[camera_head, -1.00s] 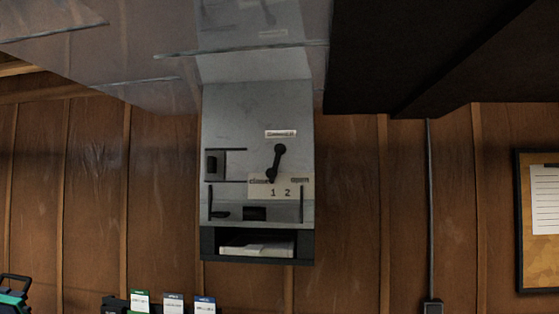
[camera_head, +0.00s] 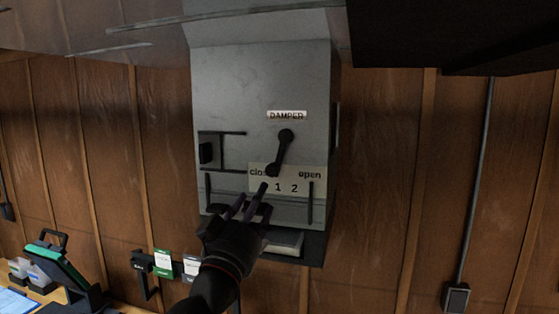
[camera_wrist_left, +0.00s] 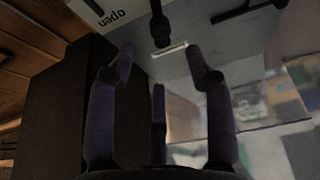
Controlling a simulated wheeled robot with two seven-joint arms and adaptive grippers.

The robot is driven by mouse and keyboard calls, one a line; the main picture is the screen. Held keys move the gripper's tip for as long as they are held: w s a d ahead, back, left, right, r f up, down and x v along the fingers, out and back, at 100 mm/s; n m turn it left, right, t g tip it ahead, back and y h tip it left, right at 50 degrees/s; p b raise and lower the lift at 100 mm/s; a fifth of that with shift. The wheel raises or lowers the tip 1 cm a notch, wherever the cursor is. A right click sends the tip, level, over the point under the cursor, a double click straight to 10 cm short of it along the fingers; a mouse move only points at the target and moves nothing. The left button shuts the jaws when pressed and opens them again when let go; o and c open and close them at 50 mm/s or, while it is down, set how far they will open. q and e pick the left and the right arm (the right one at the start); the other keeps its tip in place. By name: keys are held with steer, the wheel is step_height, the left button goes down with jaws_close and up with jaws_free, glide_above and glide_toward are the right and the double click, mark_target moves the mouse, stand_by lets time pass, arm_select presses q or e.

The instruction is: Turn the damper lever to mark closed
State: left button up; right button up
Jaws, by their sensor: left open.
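The black damper lever (camera_head: 280,153) hangs from its pivot on the grey metal panel (camera_head: 230,90), under a white DAMPER label (camera_head: 287,115). It points down and slightly left, its tip between the "closed" end and mark 1 of the white scale plate (camera_head: 310,184). My left gripper (camera_head: 245,203) is open, below and left of the lever tip, with its fingers over the lower panel and partly hiding the word "closed". In the left wrist view the lever end (camera_wrist_left: 160,30) shows beyond the spread fingers (camera_wrist_left: 155,75). I see no contact with it. My right gripper is out of view.
A dark slot with white papers (camera_head: 284,241) lies under the panel. A black latch (camera_head: 207,153) and rails sit on the panel's left. A dark overhead box (camera_head: 440,35) is at upper right. A workbench with bins (camera_head: 30,270) stands at lower left.

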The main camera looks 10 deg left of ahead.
mark_target(270, 172)
arm_select(q)
steer(key=p+x, duration=0.2)
steer(key=x, duration=0.7)
steer(key=shift+w+r+p, duration=0.2)
steer(key=shift+r+p, duration=0.05)
steer(key=shift+p, duration=0.15)
steer(key=shift+w+r, duration=0.1)
steer(key=shift+w, duration=0.4)
steer(key=shift+r, duration=0.1)
jaws_close()
